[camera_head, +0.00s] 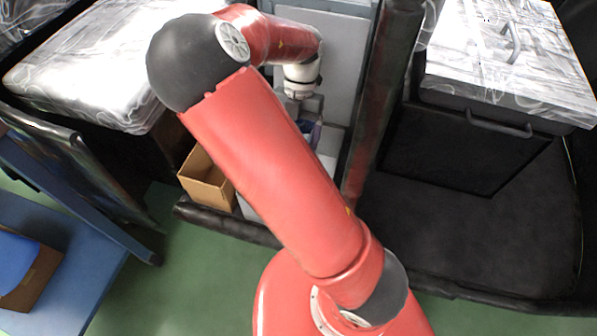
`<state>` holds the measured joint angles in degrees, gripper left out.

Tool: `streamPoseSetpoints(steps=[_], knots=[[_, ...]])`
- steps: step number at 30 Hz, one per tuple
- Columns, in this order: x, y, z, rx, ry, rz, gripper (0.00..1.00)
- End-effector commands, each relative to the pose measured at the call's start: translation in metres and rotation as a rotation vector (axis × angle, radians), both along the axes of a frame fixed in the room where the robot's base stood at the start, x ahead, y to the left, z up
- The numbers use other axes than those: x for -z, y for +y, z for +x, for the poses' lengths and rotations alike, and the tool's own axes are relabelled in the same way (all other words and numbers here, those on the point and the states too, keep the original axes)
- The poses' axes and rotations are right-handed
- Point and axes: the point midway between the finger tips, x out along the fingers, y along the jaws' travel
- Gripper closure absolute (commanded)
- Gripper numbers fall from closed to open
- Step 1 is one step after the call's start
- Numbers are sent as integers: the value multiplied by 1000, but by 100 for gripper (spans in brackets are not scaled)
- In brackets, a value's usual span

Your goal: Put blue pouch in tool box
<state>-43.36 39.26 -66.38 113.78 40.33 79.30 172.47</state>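My gripper (309,106) points down over a light grey surface at the back middle, beyond the cardboard box. It is small and partly shaded, and I cannot tell whether its fingers are open or shut. A small bluish-purple thing (315,133) shows just below it, possibly the blue pouch. I cannot tell whether the gripper touches or holds it. My red arm hides much of the area to its left. No tool box can be made out with certainty.
An open cardboard box (206,182) stands left of my arm. A blue item (14,258) sits at a brown box (38,278) on a blue platform (75,255) at lower left. A dark post (375,115) stands right of my gripper. A black handled case (495,122) is at right.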

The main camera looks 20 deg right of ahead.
Motion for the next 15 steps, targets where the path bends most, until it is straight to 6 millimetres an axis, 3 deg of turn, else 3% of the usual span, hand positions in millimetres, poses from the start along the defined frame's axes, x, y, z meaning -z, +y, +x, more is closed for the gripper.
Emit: streamPoseSetpoints(steps=[9, 15], knots=[[85, -1, -2, 5, 6, 0, 38], [130, -1, -1, 2, 4, 0, 38]])
